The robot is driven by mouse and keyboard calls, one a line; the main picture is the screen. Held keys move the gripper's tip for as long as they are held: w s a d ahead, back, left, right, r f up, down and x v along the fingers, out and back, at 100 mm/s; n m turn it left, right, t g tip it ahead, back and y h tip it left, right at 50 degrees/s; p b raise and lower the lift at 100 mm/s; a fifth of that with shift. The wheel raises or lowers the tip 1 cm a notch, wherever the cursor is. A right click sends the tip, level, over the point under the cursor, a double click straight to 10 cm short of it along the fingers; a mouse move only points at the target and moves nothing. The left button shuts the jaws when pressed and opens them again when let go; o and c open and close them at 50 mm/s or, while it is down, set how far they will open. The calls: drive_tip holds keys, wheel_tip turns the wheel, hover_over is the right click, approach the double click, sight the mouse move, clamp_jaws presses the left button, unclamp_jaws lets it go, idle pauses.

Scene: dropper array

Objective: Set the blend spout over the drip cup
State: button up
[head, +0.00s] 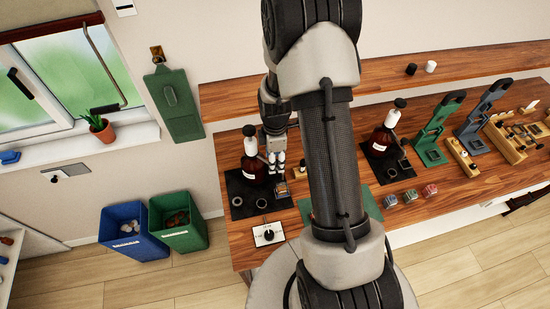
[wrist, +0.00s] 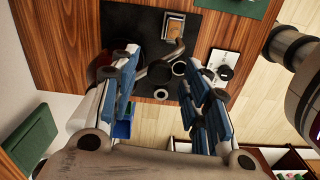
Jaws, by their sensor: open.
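A brown bottle (head: 253,170) with a white neck and black top stands on a dark mat (head: 236,184) at the left end of the counter. My gripper (head: 277,164) is open just right of the bottle, above the mat. In the wrist view my gripper (wrist: 165,66) has its blue-padded fingers apart. A curved, bronze-grey spout (wrist: 175,53) shows between and beyond them; I cannot tell whether they touch it. The small drip cup (head: 262,204) stands on the mat's front part. In the wrist view the cup (wrist: 179,68) lies beside the spout's tip, not under it. The bottle is mostly hidden there.
A white card with a black knob (head: 267,235) lies at the counter's front edge. A small wooden block (wrist: 174,25) is on the mat. Another bottle (head: 381,141) and green and blue stands are farther right. My arm hides the counter's middle.

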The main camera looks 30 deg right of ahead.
drive_tip(key=shift+f, duration=0.1)
drive_tip(key=shift+c, duration=0.5)
clamp_jaws()
idle(0.3)
